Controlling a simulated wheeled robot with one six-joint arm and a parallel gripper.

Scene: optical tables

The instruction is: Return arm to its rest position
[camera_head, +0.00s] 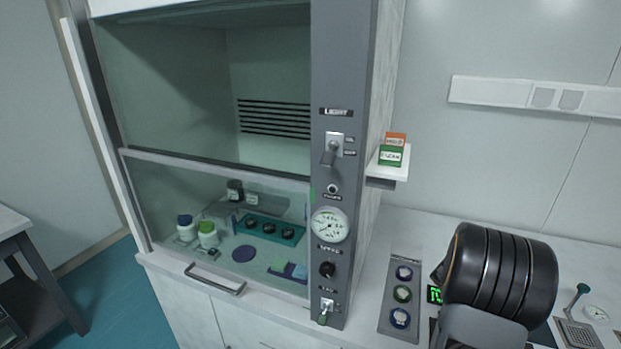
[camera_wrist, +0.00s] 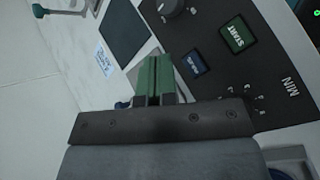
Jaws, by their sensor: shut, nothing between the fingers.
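My gripper (camera_wrist: 155,76) shows in the wrist view as two green fingers held together, shut and empty. The fingers extend from a dark bar with screws. They are over a dark control panel (camera_wrist: 225,75) with a green START button (camera_wrist: 237,35) and a blue button (camera_wrist: 194,63). I cannot tell whether the fingertips touch anything. In the head view I cannot make out the fingers.
A small shelf (camera_head: 387,178) holds coloured boxes.

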